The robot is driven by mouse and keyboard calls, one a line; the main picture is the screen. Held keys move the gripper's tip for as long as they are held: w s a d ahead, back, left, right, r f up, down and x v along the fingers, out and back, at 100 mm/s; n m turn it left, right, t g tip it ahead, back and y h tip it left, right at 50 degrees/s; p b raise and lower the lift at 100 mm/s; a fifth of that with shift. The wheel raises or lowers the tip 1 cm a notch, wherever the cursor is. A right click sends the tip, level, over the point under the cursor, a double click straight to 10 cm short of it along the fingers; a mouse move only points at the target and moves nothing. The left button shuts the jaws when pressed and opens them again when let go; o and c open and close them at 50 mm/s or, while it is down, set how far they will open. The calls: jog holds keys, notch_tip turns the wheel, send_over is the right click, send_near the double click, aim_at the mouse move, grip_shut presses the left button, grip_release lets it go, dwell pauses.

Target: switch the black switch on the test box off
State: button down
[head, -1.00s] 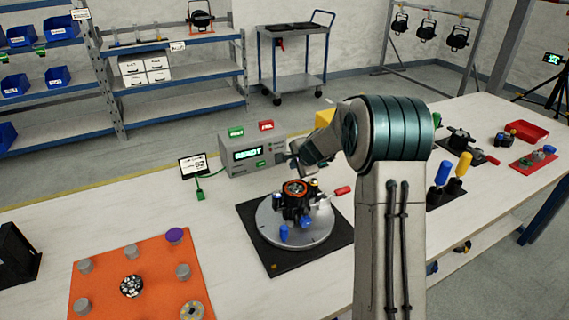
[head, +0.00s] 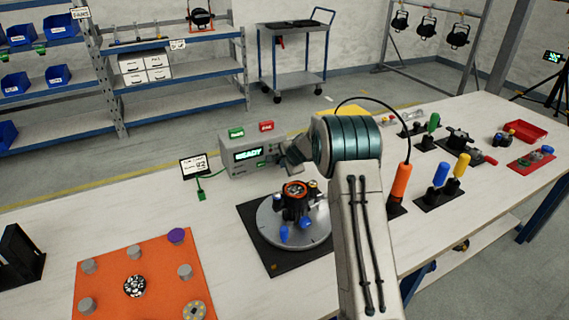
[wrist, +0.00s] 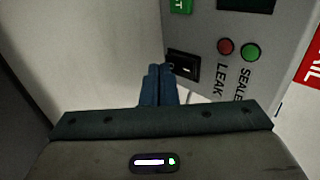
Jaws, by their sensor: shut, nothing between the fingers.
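The grey test box (head: 240,165) stands at the back of the bench, its green display reading READY. In the wrist view its front panel (wrist: 214,50) shows a black rocker switch (wrist: 184,67) with a white mark. My gripper (wrist: 158,70) is shut and empty. Its blue fingertips are just left of the switch, at or very close to its edge; I cannot tell whether they touch.
Red (wrist: 226,46) and green (wrist: 251,52) lamps sit right of the switch. A round turntable fixture (head: 293,228) stands in front of the box. A small label screen (head: 194,166) is to its left. An orange-handled tool (head: 401,182) stands to the right.

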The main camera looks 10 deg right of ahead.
jog(key=b, duration=0.3)
jog(key=shift+w+f, duration=0.1)
jog(key=shift+f, duration=0.3)
jog(key=shift+r, duration=0.35)
jog(key=shift+r+p, duration=0.1)
jog(key=shift+p, duration=0.2)
